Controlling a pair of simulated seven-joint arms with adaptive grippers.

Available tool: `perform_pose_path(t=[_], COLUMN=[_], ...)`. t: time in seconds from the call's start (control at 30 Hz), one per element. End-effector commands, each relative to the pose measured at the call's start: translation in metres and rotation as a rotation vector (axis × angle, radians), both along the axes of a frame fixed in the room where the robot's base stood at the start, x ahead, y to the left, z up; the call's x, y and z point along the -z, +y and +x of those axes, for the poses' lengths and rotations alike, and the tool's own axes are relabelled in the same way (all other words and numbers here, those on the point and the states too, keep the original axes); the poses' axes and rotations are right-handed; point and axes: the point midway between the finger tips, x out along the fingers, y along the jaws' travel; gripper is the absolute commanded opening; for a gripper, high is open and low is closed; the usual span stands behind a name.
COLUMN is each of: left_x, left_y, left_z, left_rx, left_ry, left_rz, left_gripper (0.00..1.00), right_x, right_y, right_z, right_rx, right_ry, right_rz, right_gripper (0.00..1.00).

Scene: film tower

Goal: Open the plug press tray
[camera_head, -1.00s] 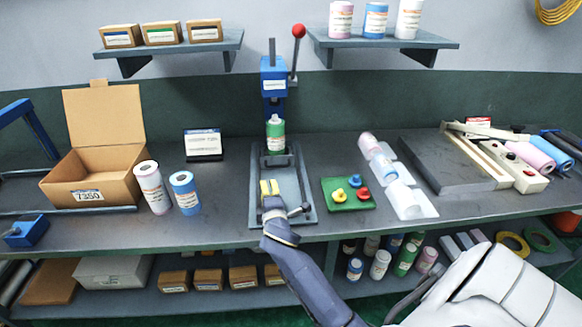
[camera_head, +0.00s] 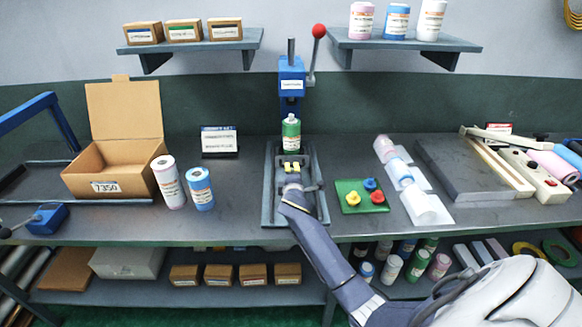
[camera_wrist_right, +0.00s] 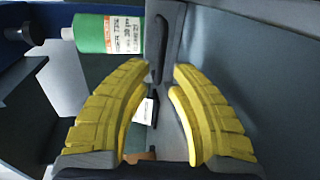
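The plug press (camera_head: 291,75) is blue with a red-knobbed lever and stands at the back of the bench. Its grey tray (camera_head: 268,205) lies in front of it. My right gripper (camera_head: 291,166) is over the tray, in front of the roll. Its yellow fingers (camera_wrist_right: 157,68) are apart, with a grey edge and a dark slotted piece beyond the gap. Whether they touch the tray is unclear. My left gripper is out of view.
Left are a pink roll (camera_head: 171,188), a blue roll (camera_head: 203,190) and an open carton (camera_head: 85,180). Bare bench lies between the blue roll and the tray.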

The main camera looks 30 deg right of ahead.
Motion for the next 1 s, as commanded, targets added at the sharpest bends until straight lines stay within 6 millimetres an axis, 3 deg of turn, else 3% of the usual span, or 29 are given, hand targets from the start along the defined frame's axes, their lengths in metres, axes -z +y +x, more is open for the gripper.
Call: perform_pose_path(t=[0.2,0.4,0.87,0.9,1.0], left_x=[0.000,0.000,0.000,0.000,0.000], left_y=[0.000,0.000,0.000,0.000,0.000], left_z=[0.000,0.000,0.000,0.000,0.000], left_rx=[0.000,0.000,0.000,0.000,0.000], left_ry=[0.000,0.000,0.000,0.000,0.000], left_rz=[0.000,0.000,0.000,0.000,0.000], left_gripper=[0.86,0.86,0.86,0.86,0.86], right_x=[0.006,0.010,0.011,0.011,0.011], right_y=[-0.015,-0.022,-0.025,-0.024,-0.025], right_z=[0.026,0.039,0.044,0.044,0.044], right_rx=[0.001,0.000,-0.001,-0.001,-0.001], right_ry=[0.002,0.001,0.001,0.001,0.001], right_rz=[-0.001,0.000,0.001,0.001,0.001], right_gripper=[0.20,0.20,0.20,0.23,0.12])
